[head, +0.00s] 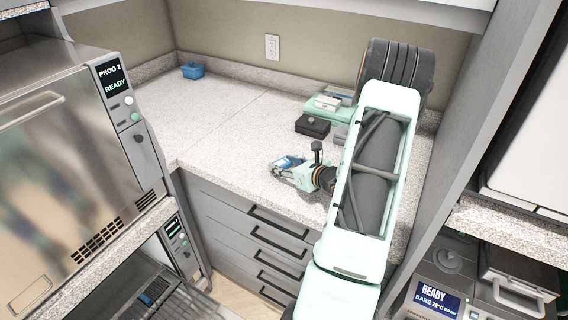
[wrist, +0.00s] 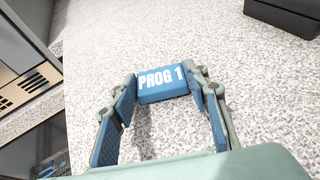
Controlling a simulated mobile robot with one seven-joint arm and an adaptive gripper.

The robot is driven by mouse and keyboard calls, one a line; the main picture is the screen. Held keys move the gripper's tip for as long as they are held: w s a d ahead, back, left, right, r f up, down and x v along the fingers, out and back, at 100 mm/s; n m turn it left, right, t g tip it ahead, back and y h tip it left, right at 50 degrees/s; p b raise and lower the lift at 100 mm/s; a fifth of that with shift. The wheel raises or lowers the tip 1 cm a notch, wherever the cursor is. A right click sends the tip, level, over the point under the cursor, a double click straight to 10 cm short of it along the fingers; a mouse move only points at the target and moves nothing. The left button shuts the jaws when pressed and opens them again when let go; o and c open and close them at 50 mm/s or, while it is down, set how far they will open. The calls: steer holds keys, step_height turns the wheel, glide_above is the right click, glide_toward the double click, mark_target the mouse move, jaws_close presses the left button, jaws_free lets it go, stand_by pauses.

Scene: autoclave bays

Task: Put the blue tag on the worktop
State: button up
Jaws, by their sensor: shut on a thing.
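The blue tag (wrist: 163,80), with white "PROG 1" lettering, is between the fingertips of my gripper (wrist: 165,92) in the wrist view. My gripper is shut on it, with a blue-padded finger at each side. In the head view my gripper (head: 283,169) and the tag (head: 287,162) are over the near part of the speckled worktop (head: 225,125), left of my arm. I cannot tell whether the tag touches the worktop. My arm hides part of the worktop's right side.
A blue box (head: 192,71) stands in the far left corner. A black box (head: 312,126) and mint-coloured boxes (head: 326,107) stand behind my gripper. A steel autoclave (head: 75,160) marked "PROG 2 READY" is at left. Drawers (head: 250,230) are under the worktop's front edge. The worktop's left half is mostly clear.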

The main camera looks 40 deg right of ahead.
steer(key=shift+f, duration=0.2)
steer(key=o, duration=0.9)
steer(key=shift+o, duration=0.2)
steer(key=shift+r, duration=0.2)
steer(key=shift+s+r, duration=0.15)
steer(key=shift+s, duration=0.05)
steer(key=b+v, duration=0.1)
steer(key=v, duration=1)
steer(key=shift+s+r, duration=0.15)
steer(key=shift+s, duration=0.1)
